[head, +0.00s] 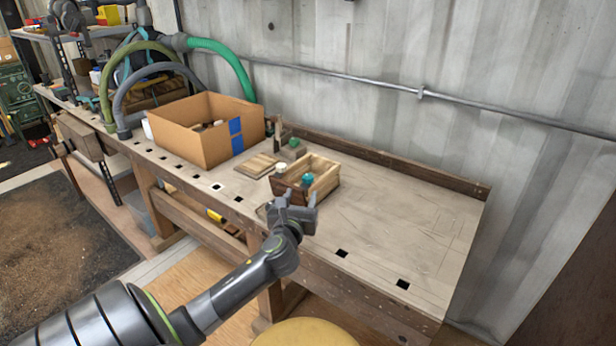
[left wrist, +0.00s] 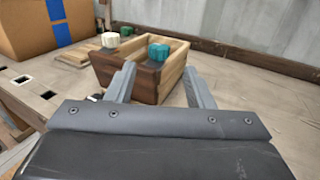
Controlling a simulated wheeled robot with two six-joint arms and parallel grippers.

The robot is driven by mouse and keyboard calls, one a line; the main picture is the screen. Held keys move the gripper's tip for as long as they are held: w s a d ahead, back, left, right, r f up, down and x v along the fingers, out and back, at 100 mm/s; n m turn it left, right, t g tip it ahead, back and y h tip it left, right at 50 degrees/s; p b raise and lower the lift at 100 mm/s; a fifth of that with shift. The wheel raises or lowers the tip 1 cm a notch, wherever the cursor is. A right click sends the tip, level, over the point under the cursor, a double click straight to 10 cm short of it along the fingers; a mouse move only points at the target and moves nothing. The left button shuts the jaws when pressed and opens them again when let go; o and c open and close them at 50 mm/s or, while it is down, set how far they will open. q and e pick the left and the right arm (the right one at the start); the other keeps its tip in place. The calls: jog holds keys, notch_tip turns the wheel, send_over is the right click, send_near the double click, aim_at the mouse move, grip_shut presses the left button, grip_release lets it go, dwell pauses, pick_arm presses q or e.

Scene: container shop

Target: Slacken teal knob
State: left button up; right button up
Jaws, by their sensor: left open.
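The teal knob (head: 307,179) sits at the front end of a small wooden box on the workbench. It also shows in the left wrist view (left wrist: 158,51), on top of the box's front right part. A white knob (left wrist: 110,40) stands to its left on the same wooden box (left wrist: 118,72). My left gripper (head: 297,198) is open just in front of the box. In the left wrist view its two fingers (left wrist: 162,84) are spread, with the box's front corner between and beyond them and the teal knob beyond. Nothing is held. My right gripper is in neither view.
A cardboard box (head: 200,148) with blue tape stands left of the wooden box. A flat wooden piece (head: 257,165) lies between them. Behind is a small block with a green knob (head: 294,143). The workbench (head: 410,225) is clear to the right, with a low back rail.

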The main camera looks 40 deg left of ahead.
aim_at(307, 180)
pick_arm(q)
jog(key=x, duration=0.8)
jog(key=shift+w+a, duration=0.2)
jog(key=shift+w, duration=0.05)
jog(key=shift+w+a+b, duration=0.25)
jog(key=shift+w+b, duration=0.05)
jog(key=shift+w, duration=0.15)
jog(key=shift+w+a, duration=0.1)
jog(key=shift+w, duration=0.1)
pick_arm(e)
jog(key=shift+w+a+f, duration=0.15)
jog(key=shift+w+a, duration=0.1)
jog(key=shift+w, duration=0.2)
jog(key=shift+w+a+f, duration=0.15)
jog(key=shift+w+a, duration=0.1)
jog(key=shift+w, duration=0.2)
pick_arm(q)
jog(key=shift+c, duration=0.6)
jog(key=c, duration=0.9)
jog(key=shift+o, duration=0.2)
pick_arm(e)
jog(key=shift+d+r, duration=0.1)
pick_arm(q)
jog(key=shift+y, duration=0.3)
